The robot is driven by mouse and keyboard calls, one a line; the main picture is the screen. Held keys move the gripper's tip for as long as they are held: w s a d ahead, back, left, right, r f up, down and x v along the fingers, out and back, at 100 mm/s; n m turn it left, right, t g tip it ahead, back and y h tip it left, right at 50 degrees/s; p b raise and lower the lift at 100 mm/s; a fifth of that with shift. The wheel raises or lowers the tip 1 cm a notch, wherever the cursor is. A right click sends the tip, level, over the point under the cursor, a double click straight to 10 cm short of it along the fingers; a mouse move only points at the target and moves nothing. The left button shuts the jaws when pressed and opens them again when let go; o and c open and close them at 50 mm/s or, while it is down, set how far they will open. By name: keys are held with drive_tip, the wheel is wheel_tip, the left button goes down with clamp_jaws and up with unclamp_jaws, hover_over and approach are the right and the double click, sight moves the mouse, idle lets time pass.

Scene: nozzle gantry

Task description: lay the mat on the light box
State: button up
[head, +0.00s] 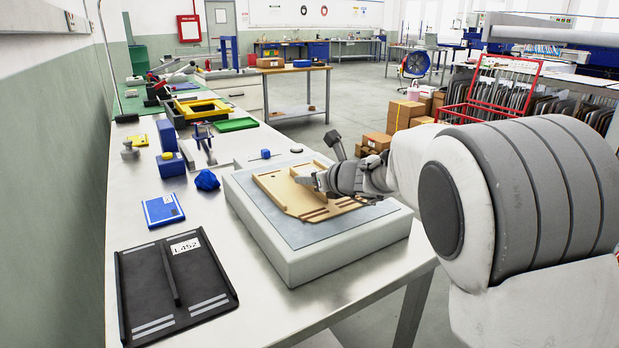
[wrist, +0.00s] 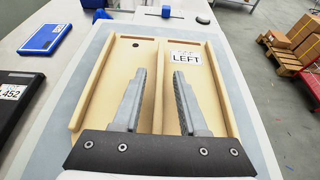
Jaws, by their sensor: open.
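The light box (head: 335,254) is a thick pale box on the table with a blue-grey top, which also edges the wrist view (wrist: 262,130). A tan panel (head: 282,194) with raised side rims, a middle rib and a white LEFT label lies flat on it; it also fills the middle of the wrist view (wrist: 115,75). My gripper (head: 308,180) is open over the panel, its fingers apart on either side of the middle rib (wrist: 158,76). I cannot tell whether the fingers touch the rib. No separate piece is clearly recognisable as the mat.
A black tray (head: 146,288) labelled L452 lies at the table's near left, with a blue plate (head: 162,209) behind it. A blue lump (head: 206,180), a small clamp (head: 204,142), and yellow and green trays (head: 236,125) stand farther back.

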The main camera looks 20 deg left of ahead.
wheel_tip(320, 180, up, 4)
drive_tip(key=p, duration=0.1)
hover_over(337, 211)
drive_tip(key=shift+w+a+r, duration=0.1)
drive_tip(key=shift+w+a, duration=0.2)
drive_tip(key=shift+a, duration=0.15)
drive_tip(key=shift+s+d+r, duration=0.15)
drive_tip(key=shift+s+d, duration=0.25)
drive_tip(key=shift+d, duration=0.05)
drive_tip(key=shift+s+d+r, duration=0.1)
drive_tip(key=shift+s+d, duration=0.05)
drive_tip(key=shift+s, duration=0.05)
drive_tip(key=s+d+r+n+g+h, duration=0.1)
drive_tip(key=s+d+n+g+h, duration=0.15)
drive_tip(key=s+d+n, duration=1.05)
drive_tip(key=s+d+f+n+h, duration=0.2)
drive_tip(key=s+d+n+h, duration=0.2)
drive_tip(key=s+d+n, duration=0.2)
drive_tip(key=s+d+f+n+h, duration=0.3)
drive_tip(key=s+d+n, duration=0.4)
drive_tip(key=s+d, duration=0.2)
drive_tip(key=shift+s+d+f+g+h, duration=0.25)
drive_tip(key=shift+s+d+g+h, duration=0.05)
drive_tip(key=shift+g+h, duration=0.05)
drive_tip(key=shift+r+p, duration=0.15)
drive_tip(key=shift+p, duration=0.2)
